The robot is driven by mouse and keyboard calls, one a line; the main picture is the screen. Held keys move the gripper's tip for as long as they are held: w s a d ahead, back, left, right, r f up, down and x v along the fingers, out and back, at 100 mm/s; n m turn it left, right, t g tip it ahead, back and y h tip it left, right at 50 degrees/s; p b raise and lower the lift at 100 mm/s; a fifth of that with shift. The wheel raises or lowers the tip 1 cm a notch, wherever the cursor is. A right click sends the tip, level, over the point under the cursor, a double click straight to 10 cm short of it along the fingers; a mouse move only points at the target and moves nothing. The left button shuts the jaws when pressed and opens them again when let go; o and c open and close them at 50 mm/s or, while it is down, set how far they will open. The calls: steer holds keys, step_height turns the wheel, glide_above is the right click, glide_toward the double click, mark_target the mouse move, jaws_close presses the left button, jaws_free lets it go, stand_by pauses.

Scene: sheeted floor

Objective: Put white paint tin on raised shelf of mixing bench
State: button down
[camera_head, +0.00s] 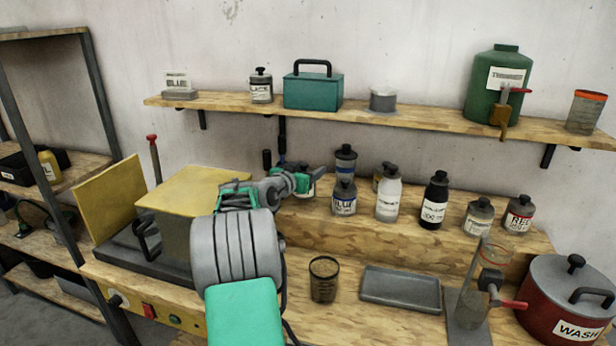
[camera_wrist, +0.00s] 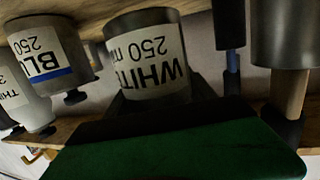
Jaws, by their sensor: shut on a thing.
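The white paint tin (camera_wrist: 146,62), a grey tin labelled WHITE 250 ml, is upside down in the wrist view. My gripper (camera_head: 302,181) is shut on it, and only a sliver of the tin (camera_head: 312,190) shows in the head view. The tin is at the left part of the raised shelf (camera_head: 455,238) of the mixing bench, left of the blue tin (camera_head: 344,198). Its base is close to the wood in the wrist view; I cannot tell whether it touches.
On the raised shelf stand a white-labelled bottle (camera_head: 388,199), a black bottle (camera_head: 434,201), a grey tin (camera_head: 478,216) and a red tin (camera_head: 518,214). A wall shelf (camera_head: 420,115) runs above. A yellow-lidded box (camera_head: 190,190) stands left; a grey tray (camera_head: 400,288) lies in front.

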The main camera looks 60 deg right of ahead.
steer(key=shift+f, duration=1.5)
steer(key=shift+f, duration=0.2)
steer(key=shift+c, duration=1.6)
jaws_free()
steer(key=shift+r, duration=0.15)
steer(key=a+r+b, duration=0.1)
steer(key=a+b, duration=0.1)
steer(key=a, duration=1)
steer(key=shift+w+r+b, duration=0.2)
steer(key=shift+r+b, duration=0.1)
steer(key=shift+r, duration=0.05)
